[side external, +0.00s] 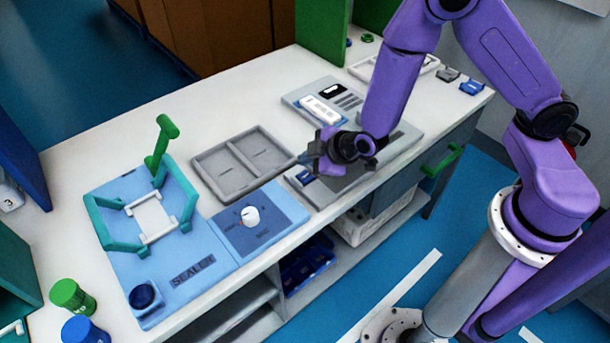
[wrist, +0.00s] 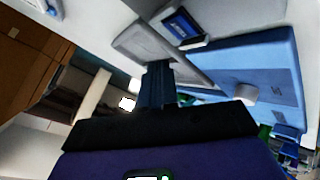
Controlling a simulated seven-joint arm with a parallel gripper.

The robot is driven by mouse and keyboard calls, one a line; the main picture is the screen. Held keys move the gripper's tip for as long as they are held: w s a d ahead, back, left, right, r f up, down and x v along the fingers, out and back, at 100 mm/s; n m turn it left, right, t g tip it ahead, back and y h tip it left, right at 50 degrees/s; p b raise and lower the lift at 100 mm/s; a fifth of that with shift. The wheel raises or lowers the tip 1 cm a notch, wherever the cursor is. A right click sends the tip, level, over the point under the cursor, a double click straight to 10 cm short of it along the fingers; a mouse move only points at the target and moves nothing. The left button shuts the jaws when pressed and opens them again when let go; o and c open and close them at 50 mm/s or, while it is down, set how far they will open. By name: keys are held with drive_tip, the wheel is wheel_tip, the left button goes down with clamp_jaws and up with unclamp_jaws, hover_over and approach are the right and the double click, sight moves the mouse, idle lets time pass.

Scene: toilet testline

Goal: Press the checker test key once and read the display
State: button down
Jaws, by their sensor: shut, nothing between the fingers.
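A grey panel (side external: 292,98) at the back of the bench carries a small dark display (side external: 333,90) and a white block (side external: 319,110). It looks like the checker, but no label or reading is legible, and I cannot make out a test key. My gripper (side external: 308,160) is shut and empty above the bench, in front of that panel and over a grey plate (side external: 322,193) with a small blue part (side external: 305,177). The blue part also shows in the wrist view (wrist: 182,26), beyond my shut fingers (wrist: 158,82). My wrist and forearm hide part of the grey plate.
A grey two-part tray (side external: 222,178) lies left of my gripper. The blue sealer (side external: 190,262) has a white knob (side external: 250,216), a green frame with a raised handle (side external: 160,145), and a dark blue button (side external: 142,296). Green and blue round containers (side external: 72,296) stand at the front left.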

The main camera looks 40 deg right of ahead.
sight(308, 179)
drive_tip(key=shift+f, duration=1.25)
drive_tip(key=shift+f, duration=0.1)
idle(1.1)
drive_tip(key=shift+f, duration=0.35)
drive_tip(key=shift+f, duration=0.35)
idle(0.7)
drive_tip(key=shift+r, duration=0.8)
drive_tip(key=shift+r, duration=2.5)
